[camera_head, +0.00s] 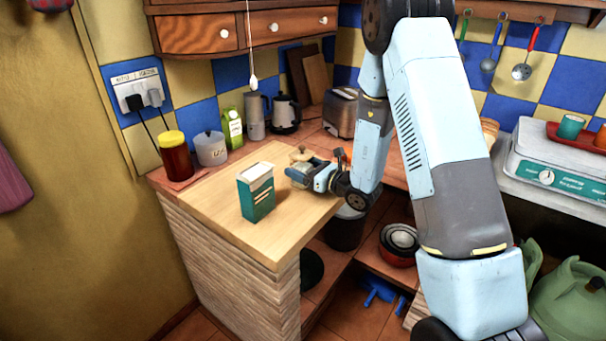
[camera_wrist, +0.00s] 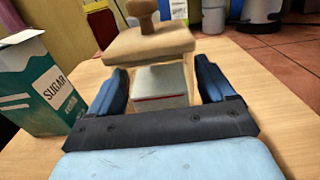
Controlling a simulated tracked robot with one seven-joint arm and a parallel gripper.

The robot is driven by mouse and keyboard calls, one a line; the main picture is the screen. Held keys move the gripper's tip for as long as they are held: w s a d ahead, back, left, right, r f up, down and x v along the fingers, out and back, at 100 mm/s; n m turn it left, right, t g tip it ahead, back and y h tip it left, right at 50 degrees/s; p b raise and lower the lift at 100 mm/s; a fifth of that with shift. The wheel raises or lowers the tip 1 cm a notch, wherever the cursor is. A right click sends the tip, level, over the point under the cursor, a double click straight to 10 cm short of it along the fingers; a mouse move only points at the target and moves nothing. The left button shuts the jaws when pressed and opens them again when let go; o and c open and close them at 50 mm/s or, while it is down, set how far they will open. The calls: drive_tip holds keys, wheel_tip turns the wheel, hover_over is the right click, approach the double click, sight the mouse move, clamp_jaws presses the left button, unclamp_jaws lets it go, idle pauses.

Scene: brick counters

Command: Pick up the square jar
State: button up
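The square jar (camera_wrist: 160,84) has clear walls, pale contents and a square wooden lid (camera_wrist: 150,42) with a round knob. It stands upright on the wooden counter top, directly ahead of my gripper in the wrist view. My gripper (camera_wrist: 161,72) is open, with one blue finger on each side of the jar's body and below the lid. I cannot tell whether either finger touches the glass. In the head view the jar (camera_head: 303,155) shows just behind my gripper (camera_head: 299,173), which partly hides it.
A teal and white sugar box (camera_head: 257,194) stands upright close by on the counter (camera_head: 215,200), left of my gripper. Behind are a red jar with yellow lid (camera_head: 176,156), a white canister (camera_head: 211,149), a green carton (camera_head: 232,129) and a kettle (camera_head: 284,115). The counter's front is clear.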

drive_tip(key=c, duration=1)
drive_tip(key=shift+c, duration=0.4)
drive_tip(key=shift+r, duration=0.1)
